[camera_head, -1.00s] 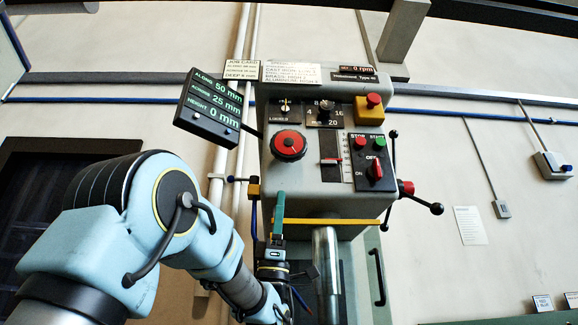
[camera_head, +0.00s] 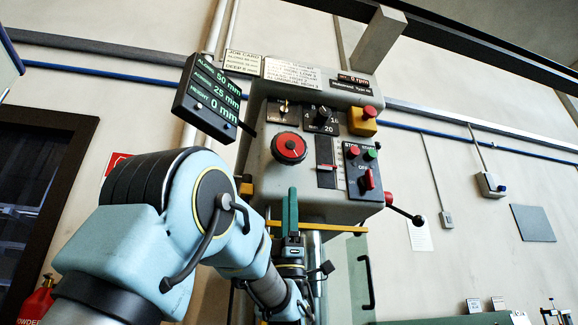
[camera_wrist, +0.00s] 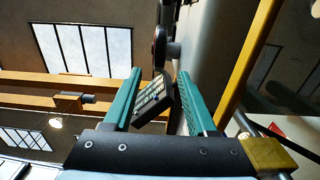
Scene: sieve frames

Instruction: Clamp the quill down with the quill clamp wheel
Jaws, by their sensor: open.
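A red wheel with a black rim (camera_head: 289,148), which looks like the quill clamp wheel, is on the lower left front of the machine head (camera_head: 330,205). It shows edge-on as a dark disc in the wrist view (camera_wrist: 160,47). The bright metal cylinder under the head, likely the quill (camera_head: 316,250), is mostly hidden behind my arm. My gripper (camera_head: 290,195) points up, below the wheel and apart from it. In the wrist view my gripper (camera_wrist: 159,76) has its two green fingers apart with nothing held between them.
The display box (camera_head: 208,99) juts out left of the head. A yellow bar (camera_head: 330,227) crosses under the head, close to my gripper. A switch panel (camera_head: 363,165) and a red-hubbed lever handle (camera_head: 405,212) are to the right. The space before the wheel looks clear.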

